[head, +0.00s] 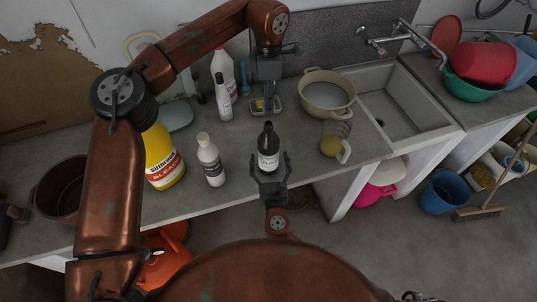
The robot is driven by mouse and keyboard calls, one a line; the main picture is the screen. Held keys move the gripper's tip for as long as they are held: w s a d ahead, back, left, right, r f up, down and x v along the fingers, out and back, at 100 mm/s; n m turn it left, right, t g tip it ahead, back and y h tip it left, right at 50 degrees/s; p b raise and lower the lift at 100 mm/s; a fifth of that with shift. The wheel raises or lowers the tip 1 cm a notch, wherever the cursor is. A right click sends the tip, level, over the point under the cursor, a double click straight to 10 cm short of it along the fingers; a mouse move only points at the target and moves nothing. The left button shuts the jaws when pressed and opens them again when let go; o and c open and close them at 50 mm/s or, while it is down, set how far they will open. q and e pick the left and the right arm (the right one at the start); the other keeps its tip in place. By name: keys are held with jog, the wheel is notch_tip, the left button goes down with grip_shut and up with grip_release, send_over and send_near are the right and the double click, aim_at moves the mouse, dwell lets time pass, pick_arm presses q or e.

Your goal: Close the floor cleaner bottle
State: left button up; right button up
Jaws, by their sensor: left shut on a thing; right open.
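A dark bottle with a white label (268,160) stands upright near the counter's front edge; its label is too small to read, so I cannot confirm it is the floor cleaner. Its narrow top looks dark, and I cannot tell whether a cap is on it. My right gripper (271,164) is open, its fingers on either side of the bottle's lower part, with no clear contact. My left gripper (269,107) points down behind the bottle, beside a small dish (279,108) with something yellow. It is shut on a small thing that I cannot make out.
A white bottle (211,165) and a yellow bleach bottle (163,163) stand left of the dark bottle. A glass jug (343,130) is close on its right. A beige pot (327,88) and the sink (390,112) lie behind right.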

aim_at(269, 123)
pick_arm(q)
jog(key=shift+w+f, duration=0.1)
jog(key=shift+w, duration=0.05)
pick_arm(e)
jog(key=w, duration=0.2)
jog(key=shift+w+a+f, duration=0.1)
jog(key=shift+w, duration=0.6)
jog(key=shift+c, duration=0.3)
jog(key=c, duration=1.7)
pick_arm(q)
jog(key=shift+f, duration=2.45)
pick_arm(e)
jog(key=shift+c, duration=0.2)
